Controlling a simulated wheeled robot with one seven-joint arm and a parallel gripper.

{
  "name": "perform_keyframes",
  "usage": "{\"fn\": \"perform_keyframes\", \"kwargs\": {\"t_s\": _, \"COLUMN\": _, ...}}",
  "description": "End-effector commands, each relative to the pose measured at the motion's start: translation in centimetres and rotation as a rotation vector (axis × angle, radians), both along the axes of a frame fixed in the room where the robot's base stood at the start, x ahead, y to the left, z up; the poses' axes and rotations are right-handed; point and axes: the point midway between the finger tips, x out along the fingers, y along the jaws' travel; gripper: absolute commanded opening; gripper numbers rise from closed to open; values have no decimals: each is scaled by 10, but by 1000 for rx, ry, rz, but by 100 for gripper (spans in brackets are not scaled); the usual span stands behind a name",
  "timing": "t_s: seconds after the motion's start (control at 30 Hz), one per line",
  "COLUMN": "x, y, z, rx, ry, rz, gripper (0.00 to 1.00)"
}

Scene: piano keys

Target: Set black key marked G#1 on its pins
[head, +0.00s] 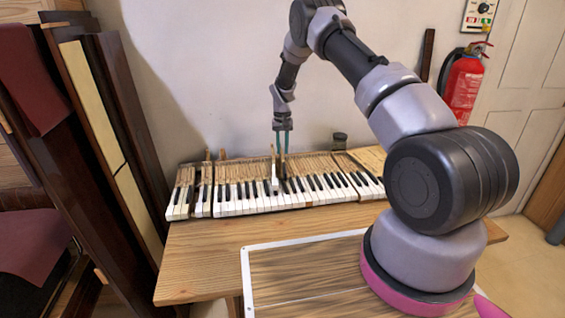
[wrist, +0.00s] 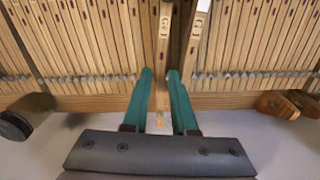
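The wooden stick of the black key marked G#1 (wrist: 164,40) runs up the middle of the wrist view, with a small mark on it that is hard to read fully. My gripper (wrist: 160,76) has its two green fingers close against the sides of this stick near its back end, which sticks out past the wooden rail. Its black front is out of the wrist view. In the head view my gripper (head: 282,150) points down behind the keyboard, and the held key cannot be told clearly from its neighbours. Its pins are hidden.
A key marked G1 (wrist: 196,32) lies slanted just right of the held stick. Wooden blocks (wrist: 277,104) and a dark round knob (wrist: 14,126) edge the rail. A small dark jar (head: 340,140) stands behind. The table front (head: 205,262) is clear.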

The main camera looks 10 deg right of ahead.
Motion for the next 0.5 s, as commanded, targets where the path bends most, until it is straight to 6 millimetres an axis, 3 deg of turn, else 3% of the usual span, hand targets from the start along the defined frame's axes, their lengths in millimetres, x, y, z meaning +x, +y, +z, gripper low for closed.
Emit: {"fn": "perform_keyframes", "kwargs": {"t_s": 0.5, "x": 0, "y": 0, "z": -11, "rx": 0, "ry": 0, "rz": 0, "gripper": 26}}
